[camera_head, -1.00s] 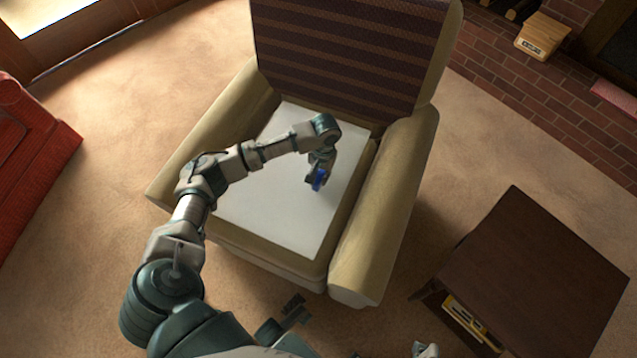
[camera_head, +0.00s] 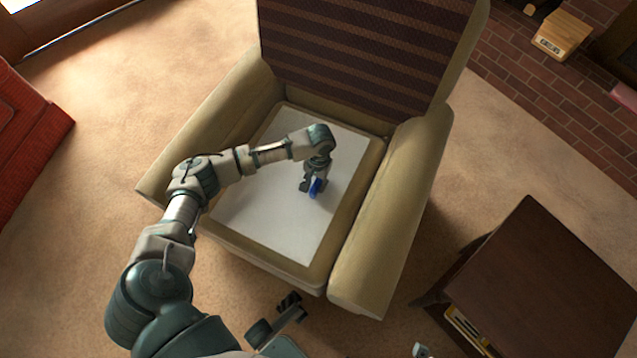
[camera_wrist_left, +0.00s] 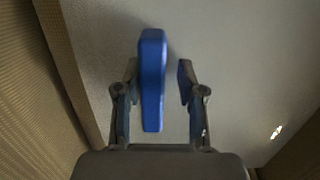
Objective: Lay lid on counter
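The blue lid (camera_head: 316,187) is on or just above the white panel (camera_head: 268,221) that lies on the armchair seat. In the left wrist view the lid (camera_wrist_left: 152,80) looks narrow and long, between the fingers. My left gripper (camera_head: 314,184) is around it with the fingers apart. In the wrist view the left finger is close to the lid, and a clear gap shows before the right finger. I cannot tell whether the lid touches the left finger. A dark part that looks like my right gripper (camera_head: 292,309) is low in the head view; its fingers are unclear.
The armchair's tan arms (camera_head: 392,220) rise on both sides of the panel, and its striped back (camera_head: 365,50) stands behind. A dark side table (camera_head: 545,285) is at the lower right. A red seat (camera_head: 25,140) is at the left. The panel around the lid is clear.

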